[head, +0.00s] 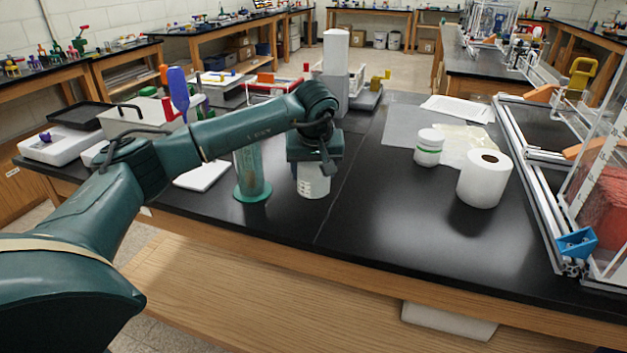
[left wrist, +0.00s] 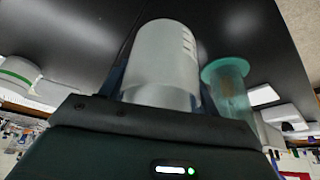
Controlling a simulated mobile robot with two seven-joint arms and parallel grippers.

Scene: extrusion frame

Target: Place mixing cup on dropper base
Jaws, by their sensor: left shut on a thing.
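My left gripper (head: 314,163) is shut on the white mixing cup (head: 313,182), which has dark marks on its side. The cup hangs below the jaws, close to the black tabletop; I cannot tell whether it touches. It also shows between the fingers in the left wrist view (left wrist: 166,62). A teal, translucent upright cylinder with a wide round foot (head: 251,178), which looks like the dropper base, stands just left of the cup, apart from it. My arm hides its top in the head view. It also shows right of the cup in the left wrist view (left wrist: 232,88). My right gripper is out of view.
A paper roll (head: 484,180) and a white jar with a green band (head: 429,147) stand to the right. An aluminium frame (head: 545,185) edges the right side. The front middle of the table is clear.

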